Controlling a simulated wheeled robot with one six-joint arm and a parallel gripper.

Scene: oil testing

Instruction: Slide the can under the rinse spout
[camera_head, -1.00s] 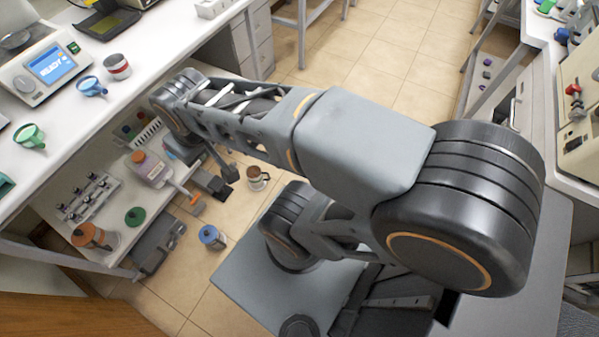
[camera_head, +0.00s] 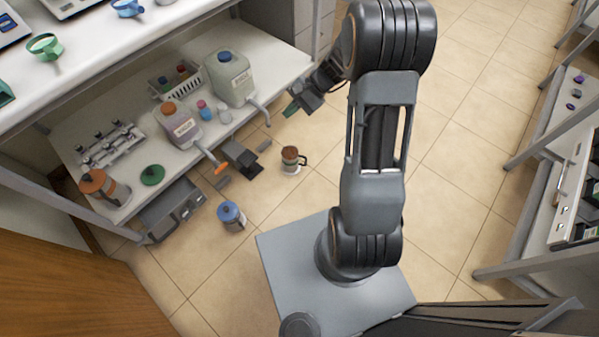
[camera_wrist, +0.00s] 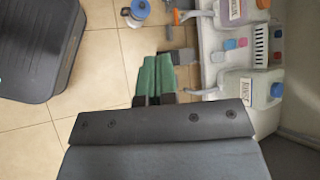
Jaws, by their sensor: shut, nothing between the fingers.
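Two cans show in the head view: a blue-lidded one (camera_head: 232,218) and a brown-topped one with a handle (camera_head: 291,160). The blue-lidded can also shows at the wrist view's top (camera_wrist: 137,12). Two jugs with outlet spouts are on the low shelf: a blue-capped jug (camera_head: 230,78) with a grey spout (camera_head: 259,108), and an orange-capped jug (camera_head: 178,126) with an orange-tipped spout (camera_head: 212,160). My gripper (camera_head: 290,108), with green fingers (camera_wrist: 154,78), is shut and empty, close to the grey spout, apart from both cans.
A dark grey ledge (camera_head: 242,158) stands at the shelf front between the spouts. The tiled floor (camera_head: 450,190) right of my arm is clear.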

